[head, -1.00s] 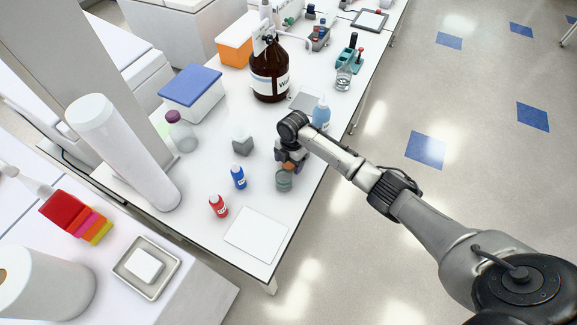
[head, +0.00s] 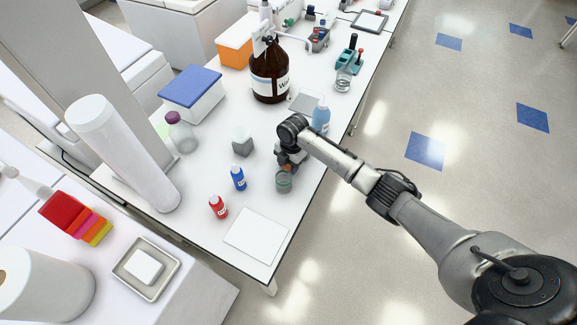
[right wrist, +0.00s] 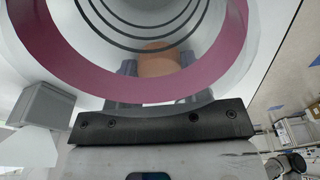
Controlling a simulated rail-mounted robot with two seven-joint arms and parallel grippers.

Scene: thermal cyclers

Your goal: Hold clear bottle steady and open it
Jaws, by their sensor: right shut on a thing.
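A clear, greenish-tinted round bottle (head: 284,184) stands upright near the right edge of the white table in the head view. My right gripper (head: 287,165) is just above and behind it, with a small orange piece (head: 288,168) at its fingertips. In the right wrist view the fingers show either side of the orange piece (right wrist: 158,60), seen through a clear, ringed round surface (right wrist: 222,48) with a maroon band. How the orange piece meets the bottle is hard to tell. Another clear bottle (head: 183,138) with a purple cap stands farther left. My left gripper is not in view.
A white pad (head: 257,236) lies in front. A large brown bottle (head: 269,75) stands farther back.

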